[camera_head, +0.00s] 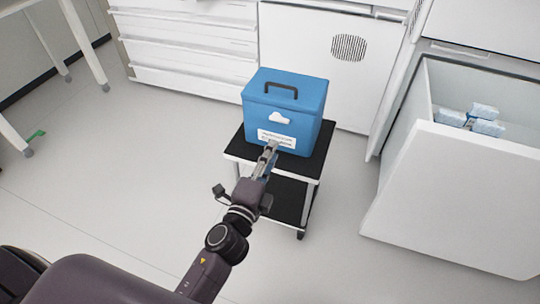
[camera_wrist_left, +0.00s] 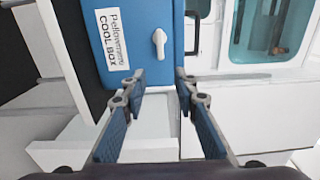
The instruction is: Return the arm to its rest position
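My left arm (camera_head: 228,240) reaches forward from the bottom of the head view. Its gripper (camera_head: 268,155) is at the front of the blue cool box (camera_head: 270,95), by its white label; I cannot tell whether it touches the box. The box is closed, upright, with a dark handle on its lid. In the left wrist view the left gripper (camera_wrist_left: 158,82) has its two blue-padded fingers apart with nothing between them. The cool box (camera_wrist_left: 135,15) fills the upper middle there, with its label and white latch showing. My right gripper is out of view.
The box stands on a small black-topped cart (camera_head: 238,150). A white open drawer or chest (camera_head: 455,190) with blue-white packs (camera_head: 483,118) stands at right. White cabinets (camera_head: 190,50) line the back. Table legs (camera_head: 85,45) show at left.

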